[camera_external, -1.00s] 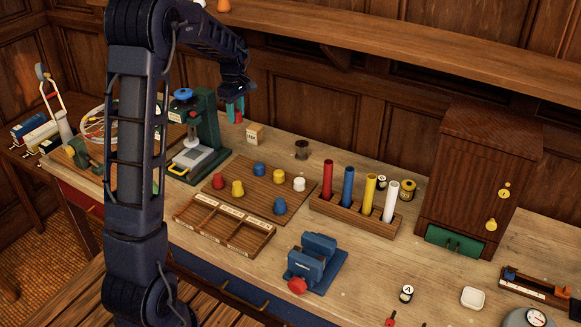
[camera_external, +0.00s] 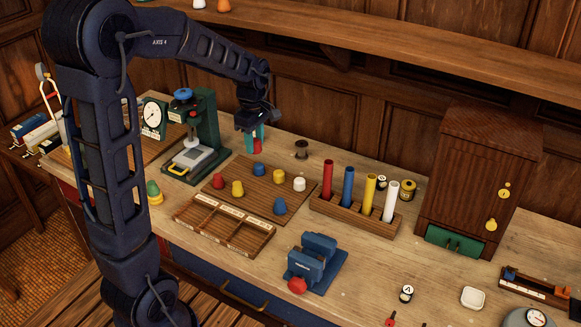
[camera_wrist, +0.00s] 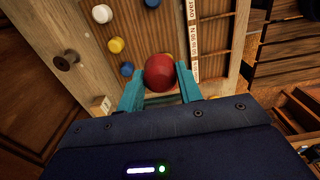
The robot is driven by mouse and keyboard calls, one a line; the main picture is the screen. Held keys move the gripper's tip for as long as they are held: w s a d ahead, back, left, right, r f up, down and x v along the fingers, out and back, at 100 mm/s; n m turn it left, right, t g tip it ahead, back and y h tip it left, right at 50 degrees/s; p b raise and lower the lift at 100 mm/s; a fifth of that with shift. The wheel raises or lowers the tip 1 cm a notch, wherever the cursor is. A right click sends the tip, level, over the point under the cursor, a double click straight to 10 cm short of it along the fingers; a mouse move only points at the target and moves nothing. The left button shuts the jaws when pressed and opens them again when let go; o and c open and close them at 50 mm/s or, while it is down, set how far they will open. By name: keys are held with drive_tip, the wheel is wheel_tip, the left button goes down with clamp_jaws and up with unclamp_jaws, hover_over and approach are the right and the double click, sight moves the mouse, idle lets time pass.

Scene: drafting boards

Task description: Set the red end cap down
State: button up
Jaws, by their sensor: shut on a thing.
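My gripper (camera_external: 254,138) has teal fingers, shut on a red end cap (camera_external: 256,147). It holds the cap in the air above the far edge of the wooden peg board (camera_external: 248,199). In the wrist view the cap (camera_wrist: 159,72) shows between the fingertips of my gripper (camera_wrist: 160,85), with its rounded end in sight. A second red cap (camera_external: 218,181) stands at the board's left end. Yellow caps (camera_external: 237,188), blue caps (camera_external: 280,206) and a white cap (camera_external: 299,184) also stand on the board.
A compartment tray (camera_external: 250,246) lies in front of the board. A green press (camera_external: 207,125) stands to the left of my gripper. A dark spool (camera_external: 302,149) and a rack of coloured tubes (camera_external: 345,215) stand to the right. A blue vise (camera_external: 313,262) is nearer the front.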

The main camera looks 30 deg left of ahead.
sight(259, 202)
wheel_tip(259, 202, down, 20)
drive_tip(key=shift+r, duration=0.1)
idle(0.5)
drive_tip(key=o, duration=1)
